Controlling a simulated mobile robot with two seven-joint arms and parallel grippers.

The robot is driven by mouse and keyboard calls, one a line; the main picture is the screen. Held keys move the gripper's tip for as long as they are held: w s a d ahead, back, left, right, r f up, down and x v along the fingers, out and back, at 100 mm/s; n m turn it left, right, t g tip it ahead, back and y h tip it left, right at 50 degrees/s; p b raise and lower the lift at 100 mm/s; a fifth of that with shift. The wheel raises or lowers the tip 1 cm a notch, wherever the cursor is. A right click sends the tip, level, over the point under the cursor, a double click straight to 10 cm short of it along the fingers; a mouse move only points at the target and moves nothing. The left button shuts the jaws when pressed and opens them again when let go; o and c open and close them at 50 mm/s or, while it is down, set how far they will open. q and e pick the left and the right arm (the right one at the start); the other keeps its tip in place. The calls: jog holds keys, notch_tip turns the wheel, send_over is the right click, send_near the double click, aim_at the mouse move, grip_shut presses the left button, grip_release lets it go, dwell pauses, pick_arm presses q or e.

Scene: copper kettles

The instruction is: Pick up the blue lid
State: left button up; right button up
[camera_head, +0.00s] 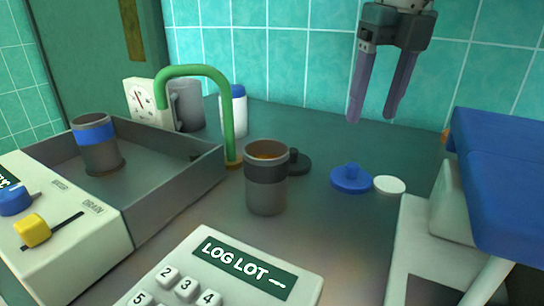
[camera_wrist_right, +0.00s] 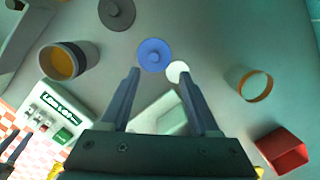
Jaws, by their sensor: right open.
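The blue lid (camera_head: 351,181) is a flat disc with a small knob, lying on the grey counter right of the black-banded mug (camera_head: 266,190). A white disc (camera_head: 389,186) lies close against its right side. My right gripper (camera_head: 373,118) hangs above the counter near the tiled wall, fingers pointing down, open and empty. In the right wrist view the blue lid (camera_wrist_right: 154,55) shows just beyond the open fingertips (camera_wrist_right: 159,80), with the white disc (camera_wrist_right: 177,71) by the right finger. My left gripper does not show in the head view.
A dark lid (camera_head: 297,161) lies behind the mug. A sink tray (camera_head: 165,190) with a blue-banded mug (camera_head: 96,150) and a green tap (camera_head: 228,120) stand at left. A keypad box (camera_head: 215,275) is in front; a blue-topped block (camera_head: 500,185) stands at right.

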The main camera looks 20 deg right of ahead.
aim_at(353, 165)
jog(key=f, duration=0.4)
jog(key=shift+w+a, duration=0.1)
jog(key=shift+a, duration=0.25)
jog(key=f, duration=0.5)
jog(key=shift+w+a+b, duration=0.2)
jog(key=shift+w+b, duration=0.1)
jog(key=shift+b, duration=0.05)
jog(key=shift+w+f, duration=0.1)
jog(key=shift+f, duration=0.2)
jog(key=shift+c, duration=0.4)
grip_shut()
